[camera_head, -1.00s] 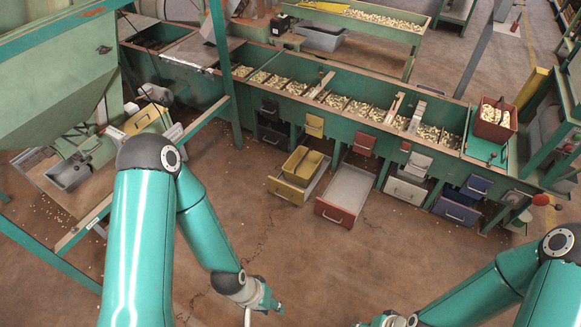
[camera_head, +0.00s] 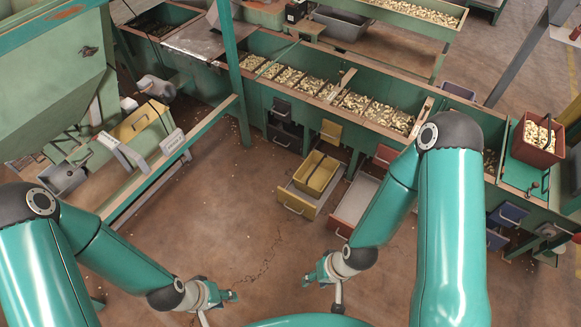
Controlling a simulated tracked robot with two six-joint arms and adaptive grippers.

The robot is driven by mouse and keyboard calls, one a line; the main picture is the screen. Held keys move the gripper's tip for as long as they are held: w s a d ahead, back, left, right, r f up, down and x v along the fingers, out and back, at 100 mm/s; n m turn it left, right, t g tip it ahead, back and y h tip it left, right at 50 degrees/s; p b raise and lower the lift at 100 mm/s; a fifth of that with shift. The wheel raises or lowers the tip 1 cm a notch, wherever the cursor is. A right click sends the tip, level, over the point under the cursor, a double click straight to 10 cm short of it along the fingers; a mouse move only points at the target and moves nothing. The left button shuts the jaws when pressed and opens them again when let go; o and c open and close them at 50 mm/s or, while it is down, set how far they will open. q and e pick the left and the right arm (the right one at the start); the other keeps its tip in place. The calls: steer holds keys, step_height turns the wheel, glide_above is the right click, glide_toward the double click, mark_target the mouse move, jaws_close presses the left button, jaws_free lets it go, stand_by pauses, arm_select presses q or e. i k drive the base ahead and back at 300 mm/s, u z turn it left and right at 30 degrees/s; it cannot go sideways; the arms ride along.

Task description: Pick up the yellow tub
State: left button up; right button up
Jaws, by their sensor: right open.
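A yellow tub (camera_head: 316,173) sits in a pulled-out yellow drawer (camera_head: 296,200) under the green hopper bench. It looks empty from here. My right gripper (camera_head: 309,279) is open and empty, low in the picture, in front of the drawer and apart from the tub. My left gripper (camera_head: 232,296) is further left, over the floor. It is small in the picture and its jaws are hard to make out. Neither gripper touches the tub.
A red drawer (camera_head: 354,203) stands pulled out just right of the yellow one, partly behind my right arm. The nut-filled bench (camera_head: 290,50) runs behind. A red bin (camera_head: 538,141) of nuts stands at right. Floor before the drawers is clear.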

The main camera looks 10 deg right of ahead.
mark_target(316, 173)
steer(key=u, duration=0.05)
steer(key=i, duration=0.95)
steer(key=z, duration=0.4)
